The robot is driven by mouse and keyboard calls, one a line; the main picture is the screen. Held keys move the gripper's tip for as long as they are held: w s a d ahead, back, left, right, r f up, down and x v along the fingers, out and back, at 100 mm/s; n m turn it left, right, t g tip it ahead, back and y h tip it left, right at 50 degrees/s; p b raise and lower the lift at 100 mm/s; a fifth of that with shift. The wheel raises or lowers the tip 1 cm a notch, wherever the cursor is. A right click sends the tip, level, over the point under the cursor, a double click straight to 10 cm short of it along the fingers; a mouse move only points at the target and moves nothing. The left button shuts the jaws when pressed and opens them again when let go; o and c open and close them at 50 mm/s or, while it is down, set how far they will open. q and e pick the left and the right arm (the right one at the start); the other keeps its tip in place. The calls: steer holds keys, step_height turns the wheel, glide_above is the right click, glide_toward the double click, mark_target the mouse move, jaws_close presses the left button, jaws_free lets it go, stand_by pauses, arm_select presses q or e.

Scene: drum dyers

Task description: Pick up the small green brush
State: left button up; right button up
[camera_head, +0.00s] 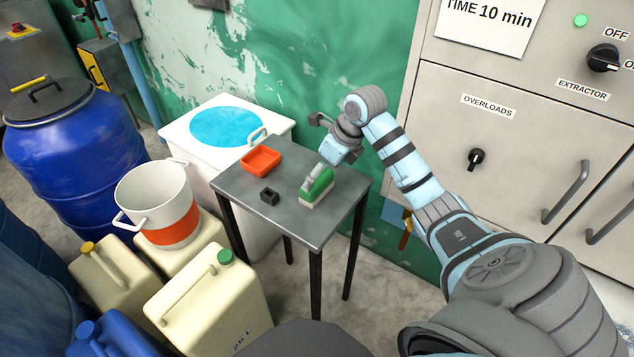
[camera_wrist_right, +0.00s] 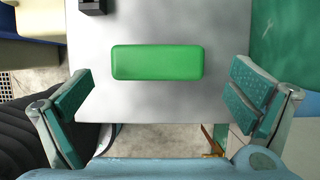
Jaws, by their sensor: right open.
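The small green brush (camera_head: 321,187) lies on the grey table near its right side, green top up with a pale underside. In the right wrist view the brush (camera_wrist_right: 157,62) shows as a green block with rounded corners, lying crosswise ahead of the fingers. My right gripper (camera_head: 328,163) is over the right part of the table, close to the brush. In the wrist view its teal finger pads (camera_wrist_right: 160,98) are wide apart, one on each side, with nothing between them. The head view does not clearly show the gap between gripper and brush. My left gripper is not in view.
The small table (camera_head: 239,195) also holds an orange tray (camera_head: 261,160) and a small black block (camera_head: 269,196). A white tub with blue liquid (camera_head: 228,127) stands behind. A white bucket (camera_head: 158,196) and cream canisters (camera_head: 209,305) crowd the left. The machine cabinet (camera_head: 507,150) stands right.

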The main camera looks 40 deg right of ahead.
steer(key=x, duration=0.3)
steer(key=shift+a+f, duration=0.25)
steer(key=shift+w+f, duration=0.25)
steer(key=shift+f, duration=0.05)
steer(key=c, duration=1.1)
steer(key=shift+o, duration=0.2)
step_height(320, 180, up, 15)
steer(key=p, duration=0.3)
step_height(320, 180, up, 5)
steer(key=p, duration=0.5)
glide_above(318, 179)
steer(key=shift+w+r, duration=0.1)
steer(key=shift+r, duration=0.1)
steer(key=shift+f, duration=0.15)
steer(key=o, duration=0.4)
steer(key=shift+w, duration=0.1)
steer(key=shift+c, duration=1)
